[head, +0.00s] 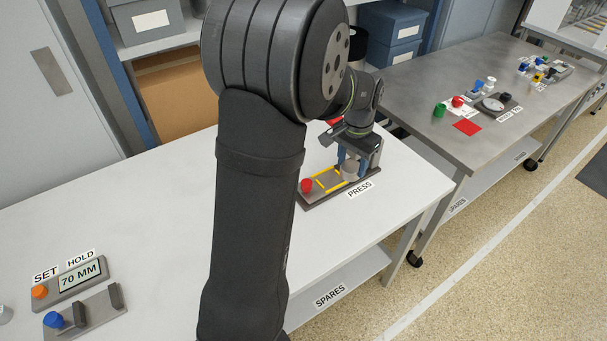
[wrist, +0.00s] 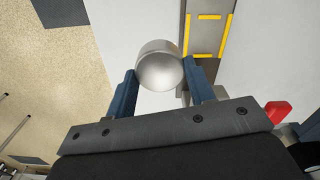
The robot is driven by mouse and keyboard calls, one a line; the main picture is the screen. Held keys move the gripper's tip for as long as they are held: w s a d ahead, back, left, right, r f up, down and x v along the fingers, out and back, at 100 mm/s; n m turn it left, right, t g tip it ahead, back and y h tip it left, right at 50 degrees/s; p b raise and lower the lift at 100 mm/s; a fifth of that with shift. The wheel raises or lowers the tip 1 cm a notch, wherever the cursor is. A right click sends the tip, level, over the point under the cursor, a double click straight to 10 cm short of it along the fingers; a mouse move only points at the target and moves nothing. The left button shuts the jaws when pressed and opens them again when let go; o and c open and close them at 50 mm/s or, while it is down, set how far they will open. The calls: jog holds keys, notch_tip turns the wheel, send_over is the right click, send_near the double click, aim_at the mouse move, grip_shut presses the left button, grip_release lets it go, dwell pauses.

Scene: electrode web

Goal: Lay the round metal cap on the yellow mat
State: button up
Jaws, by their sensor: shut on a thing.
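The round metal cap (wrist: 159,66) is silver with a domed top. My gripper (wrist: 160,80) is shut on it, one blue finger on each side. In the head view the cap (head: 349,171) is held by my gripper (head: 352,163) over or beside the right end of the press base; I cannot tell its height. I make out no plain yellow mat. Yellow corner lines mark a rectangle on the press base (head: 314,199), and they show in the wrist view too (wrist: 208,53).
A red knob (head: 307,186) stands at the press's left end. A control box (head: 70,284) reading 70 MM and a fixture with a blue knob (head: 53,320) lie front left. The white table (head: 150,235) between is clear. A grey table (head: 435,85) holds a red mat (head: 467,127).

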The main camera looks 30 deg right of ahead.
jog(key=w+a+f, duration=0.2)
jog(key=w+a, duration=0.2)
jog(key=w, duration=0.1)
jog(key=w+a+f, duration=0.3)
jog(key=w+a, duration=0.2)
jog(key=w, duration=0.1)
jog(key=w+a+f, duration=0.3)
jog(key=w+a, duration=0.2)
jog(key=w, duration=0.1)
jog(key=shift+a, duration=0.2)
jog(key=shift+w+a+f, duration=0.1)
jog(key=shift+w, duration=0.1)
jog(key=shift+f, duration=2)
jog(key=shift+f, duration=0.1)
jog(key=o, duration=1.1)
